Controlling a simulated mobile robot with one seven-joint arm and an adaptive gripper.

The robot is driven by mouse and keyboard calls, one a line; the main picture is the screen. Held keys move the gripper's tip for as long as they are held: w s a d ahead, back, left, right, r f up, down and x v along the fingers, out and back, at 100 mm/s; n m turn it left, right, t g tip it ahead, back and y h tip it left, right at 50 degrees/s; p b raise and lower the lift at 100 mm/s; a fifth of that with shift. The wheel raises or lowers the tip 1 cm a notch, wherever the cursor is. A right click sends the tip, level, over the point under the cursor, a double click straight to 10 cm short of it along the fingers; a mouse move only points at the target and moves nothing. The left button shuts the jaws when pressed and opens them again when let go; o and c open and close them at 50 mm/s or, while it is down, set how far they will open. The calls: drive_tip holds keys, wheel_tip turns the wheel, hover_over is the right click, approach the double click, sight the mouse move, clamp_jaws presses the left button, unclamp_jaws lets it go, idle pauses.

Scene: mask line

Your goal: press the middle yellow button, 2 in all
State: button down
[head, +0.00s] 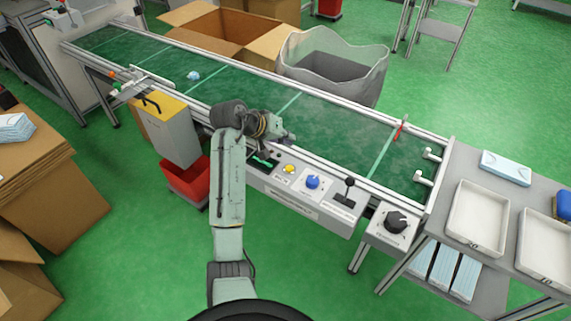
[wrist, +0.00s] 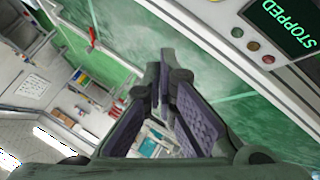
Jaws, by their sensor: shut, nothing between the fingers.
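The yellow button (head: 290,169) sits on the grey control panel (head: 283,194) along the front of the conveyor, between a small display (head: 263,162) and a blue knob (head: 313,181). My gripper (head: 288,139) is above the conveyor's near edge, behind and above the button, apart from it. In the wrist view my gripper (wrist: 163,62) is shut, with empty fingers meeting at the tips. That view shows the display (wrist: 285,28) reading "STOPPED", beside three small round lamps (wrist: 252,45).
The green conveyor belt (head: 330,130) carries a small pale blue item (head: 193,75). A yellow-topped grey box (head: 170,135) and red bin (head: 188,182) stand left of my arm.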

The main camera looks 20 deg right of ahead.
drive_tip(key=b, duration=0.7)
hover_over(287, 167)
wheel_tip(287, 167, down, 7)
drive_tip(key=shift+w+r, duration=0.1)
drive_tip(key=shift+r, duration=0.05)
drive_tip(key=shift+f, duration=1.05)
drive_tip(key=shift+f, duration=0.4)
